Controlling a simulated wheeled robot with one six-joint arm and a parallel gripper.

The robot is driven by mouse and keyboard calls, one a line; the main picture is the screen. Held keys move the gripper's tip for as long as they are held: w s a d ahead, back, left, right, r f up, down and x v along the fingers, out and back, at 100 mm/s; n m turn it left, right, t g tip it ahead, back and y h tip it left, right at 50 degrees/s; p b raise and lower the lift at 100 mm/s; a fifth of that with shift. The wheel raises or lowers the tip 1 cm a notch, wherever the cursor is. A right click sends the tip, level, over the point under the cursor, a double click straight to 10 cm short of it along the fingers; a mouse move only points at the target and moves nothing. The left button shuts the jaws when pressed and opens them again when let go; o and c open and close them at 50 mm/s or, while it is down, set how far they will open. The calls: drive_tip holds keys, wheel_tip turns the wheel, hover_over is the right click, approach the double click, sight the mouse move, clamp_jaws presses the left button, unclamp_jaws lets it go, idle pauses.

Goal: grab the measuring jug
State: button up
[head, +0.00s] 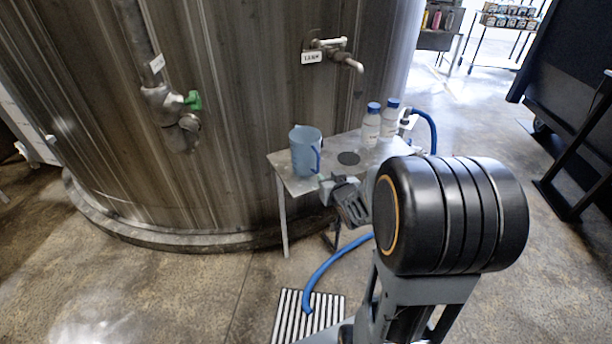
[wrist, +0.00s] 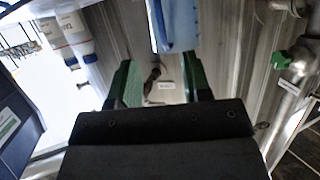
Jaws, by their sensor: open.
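The measuring jug (head: 303,152) is translucent blue and stands upright on a small metal table (head: 298,184), near its left end. Its darker blue handle (head: 316,160) is on the right side. In the wrist view the jug (wrist: 183,24) shows at the top, cut off by the frame edge. My gripper (head: 335,188) is at the table's front edge, just right of and below the jug in the head view. In the wrist view its green-padded fingers (wrist: 160,84) are apart with nothing between them. The jug appears beyond the fingers, not between them.
Two white bottles with blue caps (head: 371,126) stand at the table's back right. A large steel tank (head: 240,120) is behind, with a tap (head: 345,59) and a green-handled valve (head: 192,100). A blue hose (head: 325,266) runs to a floor grate (head: 291,315). Floor at left is clear.

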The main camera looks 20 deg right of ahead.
sight(315, 171)
wheel_tip(315, 171, down, 8)
drive_tip(key=w+d+t+y+b, duration=0.1)
drive_tip(key=d+t+y+b, duration=0.1)
drive_tip(key=t+b, duration=0.3)
drive_tip(key=shift+g, duration=0.4)
drive_tip(key=w, duration=0.4)
drive_tip(key=w+b, duration=0.1)
drive_tip(key=w, duration=0.3)
drive_tip(key=w+b, duration=0.1)
drive_tip(key=w, duration=0.3)
drive_tip(key=shift+w+a, duration=0.35)
drive_tip(key=shift+w, duration=0.05)
drive_tip(key=shift+c, duration=0.4)
clamp_jaws()
